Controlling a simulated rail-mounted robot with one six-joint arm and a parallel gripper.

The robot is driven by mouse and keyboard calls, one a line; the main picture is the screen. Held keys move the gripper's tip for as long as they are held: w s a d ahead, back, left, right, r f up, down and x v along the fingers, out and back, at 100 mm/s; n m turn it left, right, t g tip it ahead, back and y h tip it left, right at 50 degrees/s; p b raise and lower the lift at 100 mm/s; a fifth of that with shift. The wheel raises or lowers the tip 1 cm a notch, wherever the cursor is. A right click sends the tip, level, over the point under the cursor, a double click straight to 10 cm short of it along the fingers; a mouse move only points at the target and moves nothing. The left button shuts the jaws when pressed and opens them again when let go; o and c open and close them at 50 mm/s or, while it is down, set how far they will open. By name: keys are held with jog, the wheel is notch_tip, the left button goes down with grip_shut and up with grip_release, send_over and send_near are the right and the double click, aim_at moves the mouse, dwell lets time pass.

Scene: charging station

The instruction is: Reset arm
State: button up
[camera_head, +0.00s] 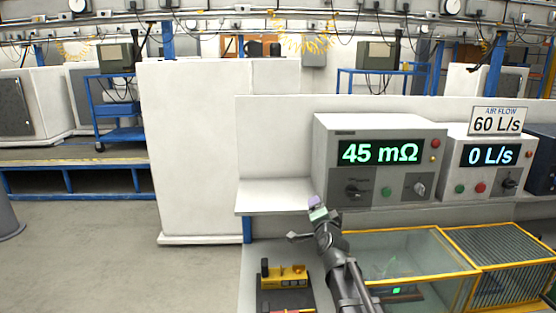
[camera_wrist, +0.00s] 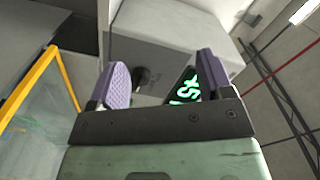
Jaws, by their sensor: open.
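My gripper (camera_head: 315,208) is raised in front of the white shelf in the head view, below and left of the meter box. In the wrist view my gripper (camera_wrist: 160,85) shows two purple finger pads spread apart, with nothing between them. The meter box (camera_head: 380,160) stands behind it and reads 45 mΩ on a green display. It also shows in the wrist view (camera_wrist: 165,55), tilted, with its display partly hidden by the right finger.
A second box (camera_head: 487,165) reads 0 L/s, under an air flow sign (camera_head: 498,121) of 60 L/s. A yellow-framed glass case (camera_head: 405,250) and a yellow-framed grille (camera_head: 500,255) lie right of my arm. A small yellow fixture (camera_head: 285,275) stands left.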

jog(key=s+a+f+n+g+y, duration=0.2)
jog(key=s+a+f+n+g, duration=0.1)
jog(key=s+f+n+g, duration=0.8)
jog(key=s+d+f+g+h, duration=0.1)
jog(key=s+d+f+g, duration=0.2)
jog(key=s, duration=0.7)
jog(key=s+d+f+g+h, duration=0.2)
jog(key=s+d+f+g, duration=0.1)
jog(key=s, duration=0.7)
jog(key=shift+s+d+n+g, duration=0.25)
jog(key=shift+d+n+g, duration=0.15)
jog(key=shift+d+g, duration=0.1)
jog(key=shift+c, duration=0.3)
grip_shut()
dwell(0.6)
